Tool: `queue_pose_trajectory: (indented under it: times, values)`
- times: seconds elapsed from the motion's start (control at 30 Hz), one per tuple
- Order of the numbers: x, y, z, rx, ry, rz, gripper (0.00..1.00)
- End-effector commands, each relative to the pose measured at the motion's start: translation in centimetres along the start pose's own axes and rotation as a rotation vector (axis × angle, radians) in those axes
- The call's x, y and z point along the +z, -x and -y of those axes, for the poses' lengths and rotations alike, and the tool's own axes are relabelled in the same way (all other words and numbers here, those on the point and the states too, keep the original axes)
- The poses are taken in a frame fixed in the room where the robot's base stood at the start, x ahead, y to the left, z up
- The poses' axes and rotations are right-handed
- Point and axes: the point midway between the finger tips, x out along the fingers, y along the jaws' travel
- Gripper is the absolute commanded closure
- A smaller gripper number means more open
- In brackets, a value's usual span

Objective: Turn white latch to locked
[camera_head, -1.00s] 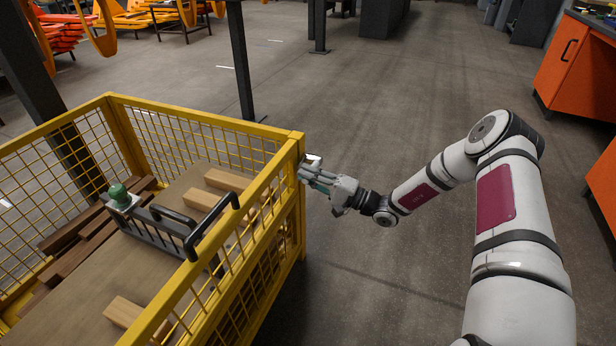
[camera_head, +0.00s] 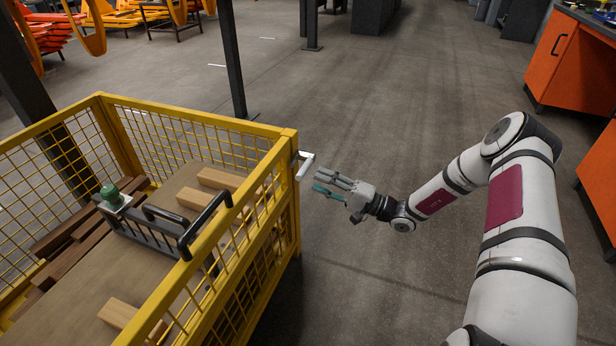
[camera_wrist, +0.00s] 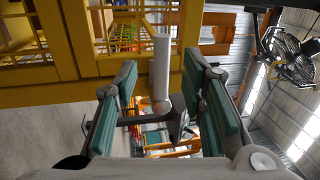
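The white latch (camera_head: 305,165) sticks out from the outer side of the yellow cage's corner post in the head view. In the wrist view it is a pale upright bar (camera_wrist: 161,66) in front of the yellow frame, seen between my fingers. Whether the latch is at locked or unlocked cannot be told.
The yellow mesh cage (camera_head: 206,121) holds wooden planks and a dark metal rack (camera_head: 150,232) with a green-topped part (camera_head: 113,193). A dark post (camera_head: 232,60) stands behind the cage. An orange cabinet (camera_head: 565,62) is at far right. The floor around my gripper is clear.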

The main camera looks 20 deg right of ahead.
Motion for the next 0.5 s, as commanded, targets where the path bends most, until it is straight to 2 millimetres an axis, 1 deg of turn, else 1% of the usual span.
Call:
queue_pose_trajectory:
  times: [0.03, 0.2, 0.33, 0.5]
  values:
    - [0.0, 1.1, 0.0, 0.000, -0.001, -0.003, 0.63]
    - [0.0, 3.8, 0.0, 0.001, 0.000, -0.002, 0.63]
    - [0.0, 5.0, 0.0, 0.000, 0.001, 0.000, 0.63]
    - [0.0, 5.4, 0.0, 0.000, 0.001, 0.001, 0.63]
